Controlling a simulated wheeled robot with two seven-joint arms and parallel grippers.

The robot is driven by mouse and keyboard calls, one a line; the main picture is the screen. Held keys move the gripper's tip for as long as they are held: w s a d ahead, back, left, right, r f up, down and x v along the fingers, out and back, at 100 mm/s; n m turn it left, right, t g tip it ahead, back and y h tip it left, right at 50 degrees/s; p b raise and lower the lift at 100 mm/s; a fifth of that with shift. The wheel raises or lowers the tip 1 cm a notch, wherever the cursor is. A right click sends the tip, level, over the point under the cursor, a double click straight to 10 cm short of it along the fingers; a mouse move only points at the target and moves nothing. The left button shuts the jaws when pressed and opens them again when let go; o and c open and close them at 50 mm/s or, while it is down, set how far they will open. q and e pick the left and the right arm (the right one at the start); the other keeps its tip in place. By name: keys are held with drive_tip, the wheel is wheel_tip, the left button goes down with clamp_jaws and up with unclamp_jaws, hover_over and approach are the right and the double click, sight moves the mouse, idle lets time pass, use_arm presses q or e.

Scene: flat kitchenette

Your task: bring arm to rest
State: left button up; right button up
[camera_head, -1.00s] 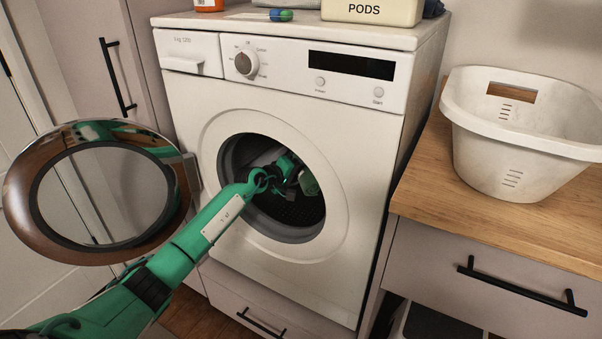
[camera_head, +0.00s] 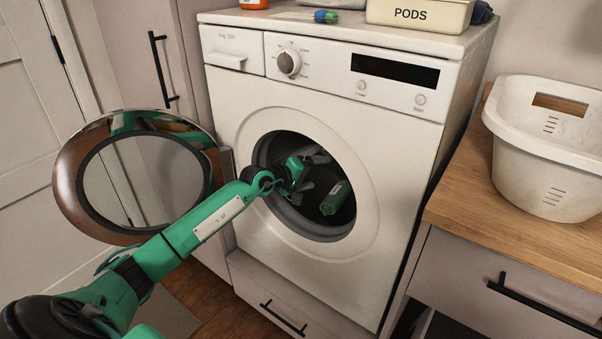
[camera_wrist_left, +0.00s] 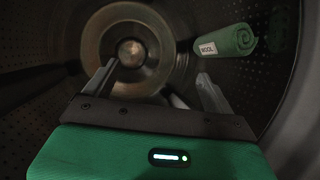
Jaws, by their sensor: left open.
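My left gripper (camera_head: 313,172) is inside the drum of the white washing machine (camera_head: 270,220), reached through its round opening. Its jaws are open and empty. A rolled green cloth (camera_head: 335,198) lies in the drum, to the right of and below the gripper in the head view. In the left wrist view the gripper's fingers (camera_wrist_left: 155,88) stand apart, and the roll (camera_wrist_left: 228,42) with a white label reading "WOOL" lies beyond the right finger, apart from it. My right gripper is not in view.
The machine's round door (camera_head: 140,178) stands open to the left, close beside my left arm. A white laundry basket (camera_head: 545,150) stands on the wooden counter (camera_head: 490,215) at right. A PODS box (camera_head: 418,14) and small items are on the machine's top.

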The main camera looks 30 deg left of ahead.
use_arm(q)
drive_tip(key=shift+v, duration=2.65)
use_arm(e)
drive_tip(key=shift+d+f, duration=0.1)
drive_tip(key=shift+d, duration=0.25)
